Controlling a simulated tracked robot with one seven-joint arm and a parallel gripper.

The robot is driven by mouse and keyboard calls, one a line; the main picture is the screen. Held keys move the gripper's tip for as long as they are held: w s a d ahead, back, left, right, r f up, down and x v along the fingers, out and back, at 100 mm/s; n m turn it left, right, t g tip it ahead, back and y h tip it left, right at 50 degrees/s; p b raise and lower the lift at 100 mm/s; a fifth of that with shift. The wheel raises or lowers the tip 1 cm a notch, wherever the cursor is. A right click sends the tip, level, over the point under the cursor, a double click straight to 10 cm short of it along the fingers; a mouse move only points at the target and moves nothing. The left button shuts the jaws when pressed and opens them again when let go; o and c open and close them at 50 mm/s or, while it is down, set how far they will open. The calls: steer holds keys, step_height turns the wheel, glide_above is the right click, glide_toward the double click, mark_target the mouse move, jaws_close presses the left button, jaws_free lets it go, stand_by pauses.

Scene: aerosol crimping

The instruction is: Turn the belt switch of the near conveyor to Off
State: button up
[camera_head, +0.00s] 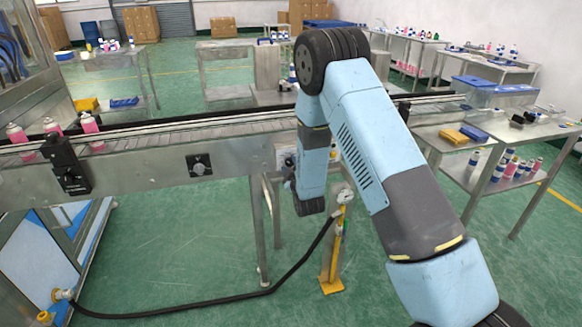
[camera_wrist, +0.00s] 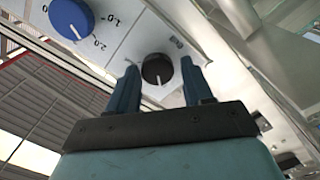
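In the wrist view, a black round knob (camera_wrist: 157,70) with a pale pointer line sits on a light panel (camera_wrist: 120,62). My gripper (camera_wrist: 160,66) is open, with one blue finger on each side of this knob; I cannot tell whether they touch it. The small lettering beside the knob is unreadable. A blue dial (camera_wrist: 70,17) with a printed scale is on the same panel. In the head view, the near conveyor (camera_head: 140,165) runs across the picture. A pale control panel (camera_head: 284,156) on its side is partly hidden by my arm, and my fingers are not clear there.
Pink-bodied cans (camera_head: 90,127) stand on the belt at left. A black bracketed device (camera_head: 68,165) and a dark knob plate (camera_head: 200,165) are on the conveyor's side. A yellow stand (camera_head: 334,262) with a black hose (camera_head: 205,302) is below. Side tables (camera_head: 540,130) hold bottles at right.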

steer(key=shift+o, duration=0.9)
steer(key=v, duration=1.3)
steer(key=shift+s+d, duration=0.15)
steer(key=shift+s, duration=0.2)
steer(key=shift+w+r, duration=0.1)
